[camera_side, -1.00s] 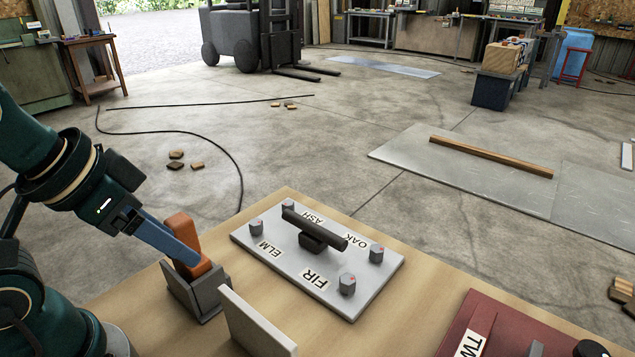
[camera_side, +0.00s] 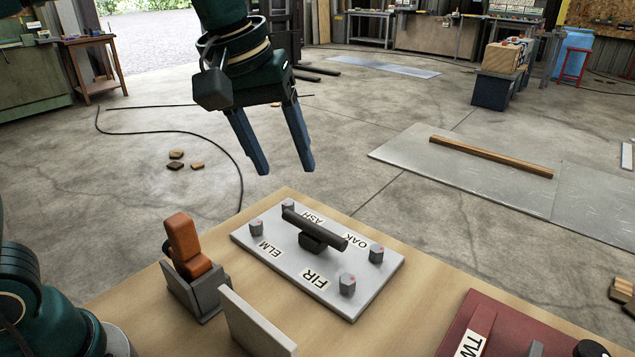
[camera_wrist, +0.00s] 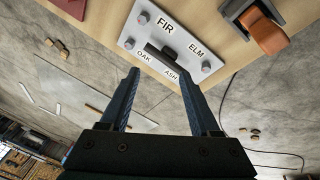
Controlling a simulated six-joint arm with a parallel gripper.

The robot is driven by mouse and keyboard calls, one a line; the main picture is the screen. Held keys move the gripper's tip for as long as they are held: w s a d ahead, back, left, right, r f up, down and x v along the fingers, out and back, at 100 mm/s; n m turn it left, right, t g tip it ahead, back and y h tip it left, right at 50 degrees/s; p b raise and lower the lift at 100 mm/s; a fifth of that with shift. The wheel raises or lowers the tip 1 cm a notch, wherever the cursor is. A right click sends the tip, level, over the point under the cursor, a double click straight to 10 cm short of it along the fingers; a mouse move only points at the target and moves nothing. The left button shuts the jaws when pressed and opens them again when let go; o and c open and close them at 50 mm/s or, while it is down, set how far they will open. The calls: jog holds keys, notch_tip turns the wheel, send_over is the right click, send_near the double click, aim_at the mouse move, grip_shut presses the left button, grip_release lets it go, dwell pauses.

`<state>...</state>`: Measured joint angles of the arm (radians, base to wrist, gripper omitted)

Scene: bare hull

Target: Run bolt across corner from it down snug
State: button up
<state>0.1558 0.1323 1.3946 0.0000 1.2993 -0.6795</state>
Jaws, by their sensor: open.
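A light grey plate (camera_side: 345,301) lies on the wooden bench. It has a hex bolt near each corner, beside the labels ELM, ASH, OAK and FIR. The FIR bolt (camera_side: 347,284), OAK bolt (camera_side: 376,253), ELM bolt (camera_side: 256,226) and ASH bolt (camera_side: 288,205) show in the side view. A dark bar handle (camera_side: 314,229) stands across the plate's middle. An orange tool (camera_side: 186,245) rests in a grey holder (camera_side: 205,297) left of the plate. My gripper (camera_side: 287,172) is open and empty, raised above and behind the plate. The plate also shows between my fingers in the wrist view (camera_wrist: 181,62).
A pale upright panel (camera_side: 254,322) stands on the bench in front of the plate. A dark red box (camera_side: 500,320) with a partly cut-off label sits at the front right. The bench (camera_side: 420,285) is bare between plate and box.

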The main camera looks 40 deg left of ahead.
jog(key=w+d+f+g, duration=0.2)
jog(key=w+d+f, duration=0.35)
jog(key=f, duration=0.25)
jog(key=g, duration=0.2)
send_over(347, 279)
jog(key=shift+y, duration=0.3)
notch_tip(347, 279, down, 8)
jog(key=shift+r, duration=0.15)
jog(key=shift+f, duration=2.3)
grip_shut()
